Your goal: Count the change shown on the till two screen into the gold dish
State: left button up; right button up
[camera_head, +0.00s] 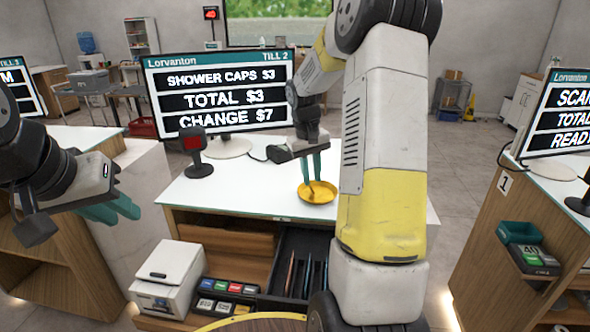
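The till two screen (219,91) reads shower caps $3, total $3, change $7. The gold dish (325,198) lies on the white counter, right of centre. My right gripper (312,184) points down, its teal fingertips over the dish with a narrow gap between them. No money shows clearly between them, and the fingers hide part of the dish. My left gripper (120,212) is off the counter's left side, fingers pointing right and overlapping in view. I see nothing in it. Below the counter, an open drawer (282,255) has dark slots with thin upright items. My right arm hides its right side.
A dark scanner-like stand (197,153) is left of the dish. Other counters flank this one. The counter's middle, left of the dish, is clear.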

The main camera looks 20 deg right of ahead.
jog(key=shift+r, duration=0.1)
notch_tip(320, 180, up, 14)
jog(key=shift+a+f, duration=0.2)
jog(key=shift+a, duration=0.25)
dwell(0.6)
dwell(0.5)
